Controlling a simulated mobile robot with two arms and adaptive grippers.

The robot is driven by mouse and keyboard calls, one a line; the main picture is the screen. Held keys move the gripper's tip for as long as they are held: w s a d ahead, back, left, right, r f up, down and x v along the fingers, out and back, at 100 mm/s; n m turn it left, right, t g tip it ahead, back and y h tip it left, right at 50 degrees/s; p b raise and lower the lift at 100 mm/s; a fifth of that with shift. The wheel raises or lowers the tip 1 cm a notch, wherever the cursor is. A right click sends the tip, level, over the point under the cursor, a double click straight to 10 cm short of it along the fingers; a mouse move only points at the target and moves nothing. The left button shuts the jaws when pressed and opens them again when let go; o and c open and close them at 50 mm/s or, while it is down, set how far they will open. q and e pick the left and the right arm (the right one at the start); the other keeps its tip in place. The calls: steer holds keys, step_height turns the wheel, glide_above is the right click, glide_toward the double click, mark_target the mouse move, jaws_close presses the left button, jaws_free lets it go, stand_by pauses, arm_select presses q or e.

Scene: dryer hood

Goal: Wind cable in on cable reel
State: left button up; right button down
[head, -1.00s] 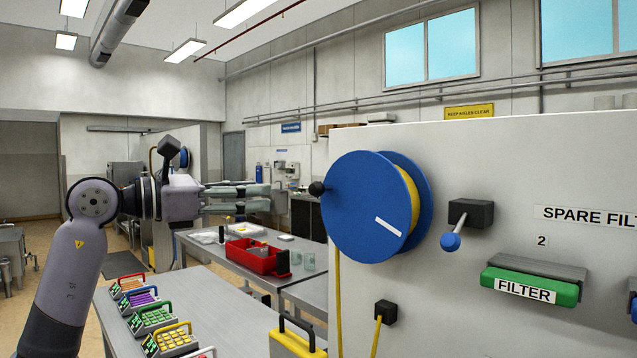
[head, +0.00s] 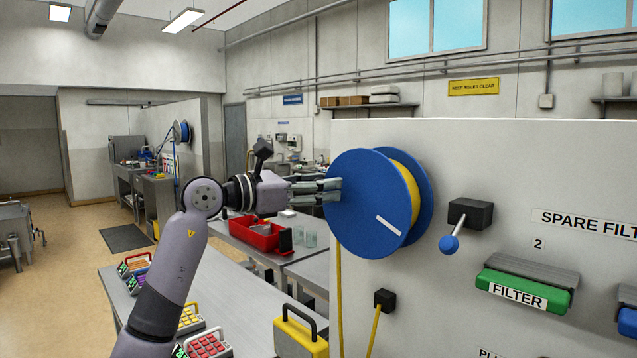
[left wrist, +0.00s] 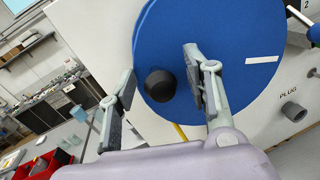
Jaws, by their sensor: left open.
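The cable reel (head: 365,215) is a blue disc-sided drum with yellow cable (head: 410,190) wound on it, mounted on a pale panel. Its near face carries a white stripe. In the left wrist view the reel (left wrist: 230,60) fills the upper middle, and its black crank knob (left wrist: 160,85) shows between my fingers. My left gripper (head: 338,190) is open at the left edge of the reel; it also shows in the left wrist view (left wrist: 155,88). I cannot tell whether a finger touches the knob. In the head view the knob is hidden behind the fingers. My right gripper is not in view.
A black box with a blue-tipped lever (head: 449,243) sits right of the reel, then a green filter (head: 525,290). Yellow cable hangs from the reel beside a black outlet (head: 385,299). A yellow case (head: 300,338) stands below. A red bin (head: 255,232) is on the table behind.

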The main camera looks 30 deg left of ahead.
arm_select(q)
jaws_close()
stand_by(0.5)
